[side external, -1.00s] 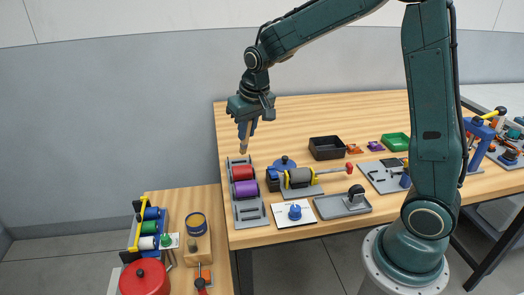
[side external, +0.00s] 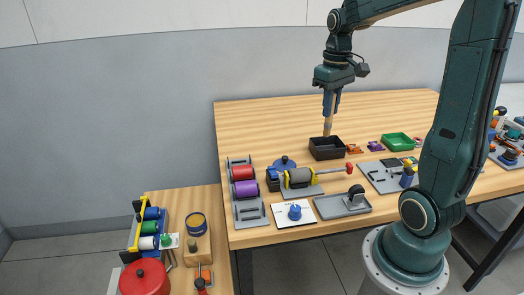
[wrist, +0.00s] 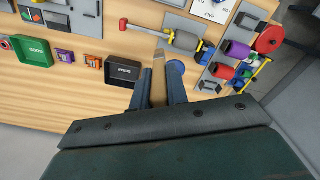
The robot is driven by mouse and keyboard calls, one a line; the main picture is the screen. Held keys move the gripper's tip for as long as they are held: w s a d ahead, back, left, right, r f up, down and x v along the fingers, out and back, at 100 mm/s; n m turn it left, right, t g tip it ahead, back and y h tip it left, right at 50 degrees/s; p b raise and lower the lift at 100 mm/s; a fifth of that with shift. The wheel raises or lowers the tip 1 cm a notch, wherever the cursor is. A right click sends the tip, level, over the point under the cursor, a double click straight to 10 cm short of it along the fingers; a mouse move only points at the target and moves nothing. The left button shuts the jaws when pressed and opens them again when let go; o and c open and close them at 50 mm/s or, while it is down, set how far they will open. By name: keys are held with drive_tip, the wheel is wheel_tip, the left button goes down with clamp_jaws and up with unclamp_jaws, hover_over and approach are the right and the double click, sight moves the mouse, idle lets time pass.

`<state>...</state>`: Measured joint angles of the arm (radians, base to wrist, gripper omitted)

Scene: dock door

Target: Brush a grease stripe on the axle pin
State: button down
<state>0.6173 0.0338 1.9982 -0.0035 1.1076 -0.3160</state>
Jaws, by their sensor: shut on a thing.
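My gripper (side external: 330,103) is shut on a slim, wood-coloured brush (side external: 327,126), which points down. The brush also shows between the fingers in the wrist view (wrist: 158,88), its paler tip towards the tabletop. In the side view the gripper and brush appear over the black tray (side external: 325,149), with the tip near the tray's back edge; contact cannot be told. A grey cylinder with a red-ended rod (side external: 300,177) lies on a grey stand in front of the tray; it also shows in the wrist view (wrist: 185,40). I cannot tell for certain which part is the axle pin.
A grey rack with red and purple rollers (side external: 243,173) stands at the table's left edge. A green tray (side external: 397,143) and small orange and purple parts are right of the black tray. A low side table holds a red pot (side external: 145,279) and a tin (side external: 196,224). The table's back is clear.

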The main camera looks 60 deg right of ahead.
sight(329, 123)
drive_tip(key=shift+s+f, duration=0.1)
drive_tip(key=shift+f, duration=0.05)
drive_tip(key=shift+f, duration=2.35)
drive_tip(key=shift+r, duration=0.55)
drive_tip(key=shift+f, duration=0.1)
